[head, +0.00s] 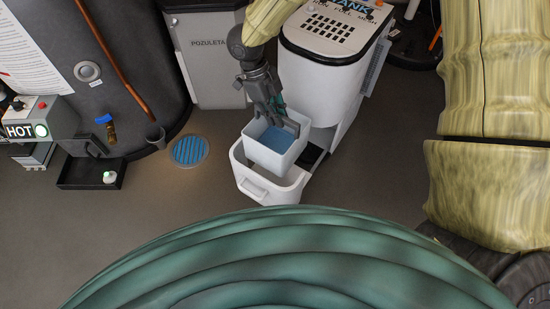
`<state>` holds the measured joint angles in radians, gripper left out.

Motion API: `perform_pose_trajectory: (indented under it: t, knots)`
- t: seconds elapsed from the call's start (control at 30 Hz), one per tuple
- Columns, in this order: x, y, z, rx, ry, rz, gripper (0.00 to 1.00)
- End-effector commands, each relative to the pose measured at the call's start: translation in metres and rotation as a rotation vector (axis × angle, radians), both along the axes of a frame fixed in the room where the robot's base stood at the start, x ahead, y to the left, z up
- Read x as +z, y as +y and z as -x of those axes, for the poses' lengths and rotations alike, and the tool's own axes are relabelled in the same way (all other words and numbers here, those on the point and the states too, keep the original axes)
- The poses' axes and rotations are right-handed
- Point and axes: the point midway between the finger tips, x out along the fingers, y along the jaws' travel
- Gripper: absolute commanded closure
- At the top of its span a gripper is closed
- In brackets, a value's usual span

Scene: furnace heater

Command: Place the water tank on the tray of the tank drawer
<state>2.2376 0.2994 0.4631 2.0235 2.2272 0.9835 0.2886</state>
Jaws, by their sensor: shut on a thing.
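The water tank (268,158) is a white, open-topped box with blue inside. My gripper (277,118) points down and is shut on the tank's upper rim at the back right side. The tank drawer (262,188) is pulled out at the front of a white machine (318,88) and has a white front with a handle slot. The tank is over the drawer, its lower part behind the drawer's front wall. The drawer's tray is mostly hidden, so I cannot tell whether the tank touches it.
A grey cabinet (212,58) stands left of the machine. A round blue floor grate (189,150) lies left of the drawer. A black tray (75,174) with a small white-green item (109,177) sits farther left. Floor around the drawer's left is clear.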

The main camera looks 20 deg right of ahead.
Motion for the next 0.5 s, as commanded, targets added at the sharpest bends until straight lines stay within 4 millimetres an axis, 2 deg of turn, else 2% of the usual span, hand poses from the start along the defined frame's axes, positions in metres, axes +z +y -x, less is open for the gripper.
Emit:
perform_pose_trajectory:
  t: [0.03, 0.5]
  knots:
    - [-0.014, 0.0, 0.0, 0.0, 0.0, 0.001, 1.0]
    - [-0.103, 0.002, -0.001, 0.005, 0.0, 0.0, 1.0]
